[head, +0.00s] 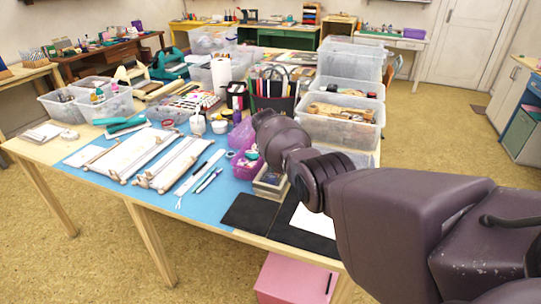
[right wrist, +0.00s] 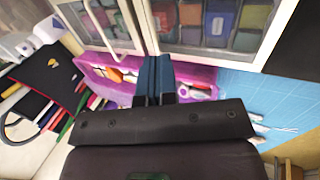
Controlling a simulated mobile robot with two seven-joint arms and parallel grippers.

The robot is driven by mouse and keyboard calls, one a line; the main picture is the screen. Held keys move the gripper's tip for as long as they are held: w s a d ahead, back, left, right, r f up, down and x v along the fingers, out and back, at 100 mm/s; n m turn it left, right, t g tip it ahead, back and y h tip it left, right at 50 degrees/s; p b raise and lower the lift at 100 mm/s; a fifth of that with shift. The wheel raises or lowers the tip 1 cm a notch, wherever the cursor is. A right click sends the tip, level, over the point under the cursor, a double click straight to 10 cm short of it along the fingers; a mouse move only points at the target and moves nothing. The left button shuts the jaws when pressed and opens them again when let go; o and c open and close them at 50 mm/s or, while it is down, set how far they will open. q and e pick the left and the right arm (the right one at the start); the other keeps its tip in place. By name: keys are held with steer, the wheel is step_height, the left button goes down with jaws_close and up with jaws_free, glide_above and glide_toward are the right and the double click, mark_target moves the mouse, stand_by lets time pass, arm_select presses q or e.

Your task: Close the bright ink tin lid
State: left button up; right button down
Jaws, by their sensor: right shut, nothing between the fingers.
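Two white-framed cases stand side by side at the top of the right wrist view: a left case (right wrist: 80,25) holding dark red and greenish pads, and a right case (right wrist: 240,58) holding brighter orange, red, blue and green pads. I cannot tell for sure which is the bright ink tin, or how its lid sits. In the head view a small pale case (head: 270,184) shows partly behind my right arm. My right gripper (right wrist: 158,62) is shut and empty, its blue fingers near the seam between the cases; contact is unclear. In the head view my arm hides its fingertips. My left gripper is out of view.
A purple tray (right wrist: 105,62) with small tools lies below the cases. Black mats (head: 255,213) lie at the blue table mat's front edge. A black tool caddy (head: 272,101) and clear bins (head: 340,130) crowd the area behind my right arm.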

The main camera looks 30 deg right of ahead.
steer(key=shift+w+d+f+g+y+b, duration=0.3)
steer(key=shift+d+f+y+b, duration=0.1)
steer(key=shift+f+b, duration=0.15)
steer(key=shift+w+d+f+b, duration=0.15)
steer(key=shift+d+f+b, duration=0.05)
steer(key=shift+f+b, duration=0.25)
steer(key=shift+w+d+f+b, duration=0.15)
steer(key=shift+d+f+b, duration=0.1)
steer(key=shift+b, duration=0.15)
steer(key=shift+r, duration=0.1)
